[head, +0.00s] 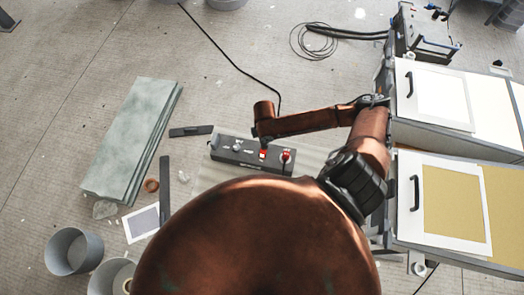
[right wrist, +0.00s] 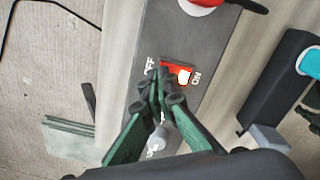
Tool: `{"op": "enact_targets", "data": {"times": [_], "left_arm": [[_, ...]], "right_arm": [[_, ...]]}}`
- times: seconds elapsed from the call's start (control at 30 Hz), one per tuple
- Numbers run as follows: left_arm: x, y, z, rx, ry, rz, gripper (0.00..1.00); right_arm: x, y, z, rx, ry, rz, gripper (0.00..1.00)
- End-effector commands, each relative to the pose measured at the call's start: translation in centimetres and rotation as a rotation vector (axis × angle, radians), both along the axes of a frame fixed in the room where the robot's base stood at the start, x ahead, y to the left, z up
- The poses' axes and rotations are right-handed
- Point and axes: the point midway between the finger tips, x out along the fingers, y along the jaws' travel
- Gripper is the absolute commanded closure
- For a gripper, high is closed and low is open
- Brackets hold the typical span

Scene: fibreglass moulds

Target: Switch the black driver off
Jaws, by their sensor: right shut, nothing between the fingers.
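The black driver (head: 225,153) is a dark box lying on a pale board in the head view. Its top also fills the middle of the right wrist view (right wrist: 215,45). A red rocker switch (right wrist: 178,73) sits on it, with OFF printed on the left and ON on the right. The rocker shows a white patch towards ON. My right gripper (right wrist: 163,88) is shut and empty, its green fingers together at the OFF side of the rocker. I cannot tell whether they touch it. In the head view the right gripper (head: 264,141) is above the switch. My left gripper is not in view.
A red knob (head: 286,157) stands beside the switch, and a grey knob (head: 238,147) on its other side. Greenish slabs (head: 132,140) lie to the left, with buckets (head: 74,251) below. White-topped cabinets (head: 440,95) stand at the right. A black cable runs behind the driver.

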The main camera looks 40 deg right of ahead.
Motion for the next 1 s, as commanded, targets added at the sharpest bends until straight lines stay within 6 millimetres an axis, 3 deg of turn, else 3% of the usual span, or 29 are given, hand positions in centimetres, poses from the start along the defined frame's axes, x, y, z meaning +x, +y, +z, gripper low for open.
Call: {"op": "enact_targets", "data": {"times": [1.0], "left_arm": [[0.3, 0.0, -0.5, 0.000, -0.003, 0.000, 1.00]], "right_arm": [[0.0, 0.0, -1.5, 0.000, 0.000, 0.001, 1.00]]}}
